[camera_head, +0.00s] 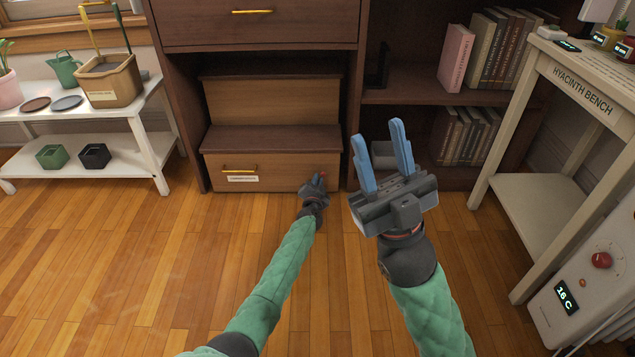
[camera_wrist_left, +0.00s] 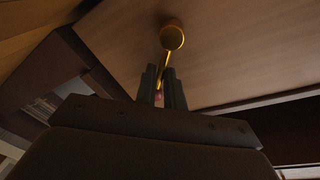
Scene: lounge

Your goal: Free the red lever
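The red lever (camera_head: 323,174) is a small red spot at the right end of the lower drawer front in the head view. In the left wrist view it is a brass rod (camera_wrist_left: 166,62) running from a round brass mount (camera_wrist_left: 172,36) on the wooden front, with a reddish end low between my fingers. My left gripper (camera_head: 319,179) is at the lever; its dark fingers (camera_wrist_left: 163,74) are close together on either side of the rod and look shut on it. Most of the red part is hidden. My right gripper (camera_head: 382,150) has blue fingers spread open, empty, raised before the cabinet.
The lower drawer (camera_head: 270,176) has a brass handle and a label. An open bookcase (camera_head: 420,97) stands to its right. The Hyacinth bench (camera_head: 562,88) and a white heater unit (camera_head: 590,290) stand at right, a white plant shelf (camera_head: 135,120) at left. Wooden floor is clear.

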